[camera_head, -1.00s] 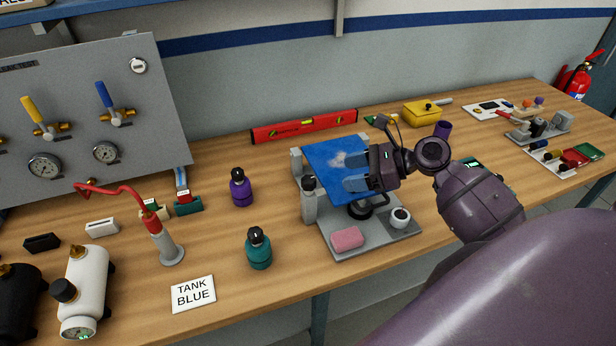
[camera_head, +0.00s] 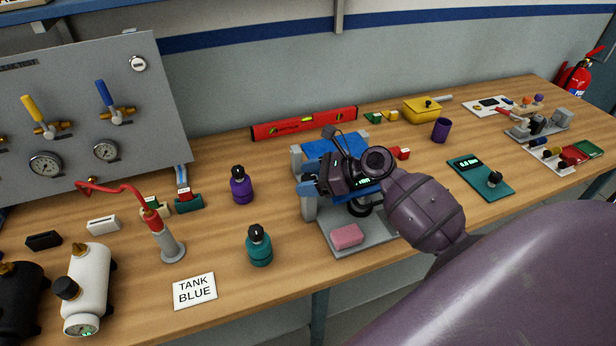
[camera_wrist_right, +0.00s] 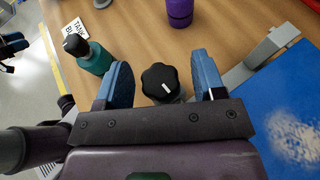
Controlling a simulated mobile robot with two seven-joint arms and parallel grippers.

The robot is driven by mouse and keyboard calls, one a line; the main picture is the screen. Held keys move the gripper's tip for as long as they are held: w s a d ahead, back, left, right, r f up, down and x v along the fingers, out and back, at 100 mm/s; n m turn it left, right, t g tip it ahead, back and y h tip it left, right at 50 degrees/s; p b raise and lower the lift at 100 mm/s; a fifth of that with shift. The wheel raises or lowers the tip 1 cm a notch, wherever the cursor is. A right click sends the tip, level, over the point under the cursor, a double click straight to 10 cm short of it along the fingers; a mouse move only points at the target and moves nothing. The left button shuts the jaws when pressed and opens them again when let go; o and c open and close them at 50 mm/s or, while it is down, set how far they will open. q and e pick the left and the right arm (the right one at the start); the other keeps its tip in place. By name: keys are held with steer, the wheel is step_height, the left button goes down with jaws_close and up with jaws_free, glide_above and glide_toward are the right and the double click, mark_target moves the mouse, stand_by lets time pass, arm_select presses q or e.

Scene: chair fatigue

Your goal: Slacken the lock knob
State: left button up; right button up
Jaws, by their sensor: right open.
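The black lock knob (camera_wrist_right: 160,82) with a white mark shows in the right wrist view. It stands between the two blue fingers of my right gripper (camera_wrist_right: 162,80), with a gap on both sides. My right gripper is open and its fingers do not visibly touch the knob. In the head view the right gripper (camera_head: 312,187) is at the left post of the fixture with the blue plate (camera_head: 332,147), and hides the knob. What looks like part of my left gripper (camera_wrist_right: 12,44) shows at the left edge of the wrist view; its opening is unclear.
A pink sponge (camera_head: 346,236) lies on the fixture's grey base (camera_head: 366,246). A teal bottle (camera_head: 258,247) and a purple bottle (camera_head: 241,186) stand to the left. The TANK BLUE card (camera_head: 194,291) lies near the front edge. Bench between bottles and fixture is clear.

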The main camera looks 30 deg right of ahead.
steer(key=c, duration=0.9)
steer(key=shift+n+g, duration=0.3)
steer(key=n+g+y, duration=0.2)
steer(key=n+g, duration=0.1)
steer(key=shift+w+n+g, duration=0.1)
steer(key=shift+n+g, duration=0.2)
steer(key=n+g+y, duration=0.1)
steer(key=n+g, duration=0.3)
steer(key=g, duration=0.1)
steer(key=shift+n, duration=0.3)
steer(key=n+g, duration=0.4)
steer(key=g, duration=0.1)
steer(key=shift+h, duration=0.3)
steer(key=shift+n+g+h, duration=1.1)
steer(key=shift+n+g, duration=0.8)
steer(key=shift+n, duration=0.1)
steer(key=shift+n+g, duration=0.3)
